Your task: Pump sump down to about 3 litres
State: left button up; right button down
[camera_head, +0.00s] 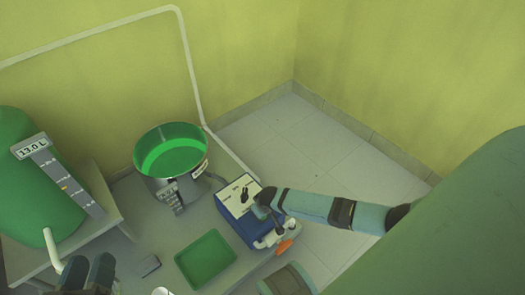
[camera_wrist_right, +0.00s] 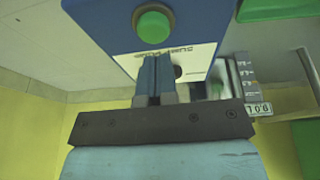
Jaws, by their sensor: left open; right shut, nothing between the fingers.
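A round open metal vessel (camera_head: 148,172), apparently the sump, holds bright green liquid in the head view. Its gauge (camera_head: 172,197) is too small to read there. The blue pump box (camera_head: 232,222) with its white top panel stands to its right. In the right wrist view, the pump box (camera_wrist_right: 95,22) has a round green button (camera_wrist_right: 153,26) and a white lettered panel. My left gripper (camera_head: 89,264) is open and empty at the bottom left.
A green tank (camera_head: 32,205) with a gauge sign (camera_head: 31,146) reading 13.0 L stands on a stand at left. A green tray (camera_head: 206,258) lies before the pump. A white pipe (camera_head: 190,70) runs along the wall. The tiled floor at right is free.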

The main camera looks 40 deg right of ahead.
notch_tip(320, 180, down, 2)
jog(key=shift+d+b, duration=0.1)
jog(key=shift+b, duration=0.25)
pick_arm(q)
jog(key=shift+w+a+f+m+b, duration=0.1)
jog(key=shift+w+f+m+b, duration=0.1)
jog(key=shift+f, duration=0.2)
jog(key=shift+w+f+m+b, duration=0.1)
jog(key=shift+f+m+b, duration=0.1)
jog(key=shift+f, duration=0.2)
pick_arm(e)
jog(key=shift+d+f, duration=0.1)
jog(key=shift+f, duration=0.55)
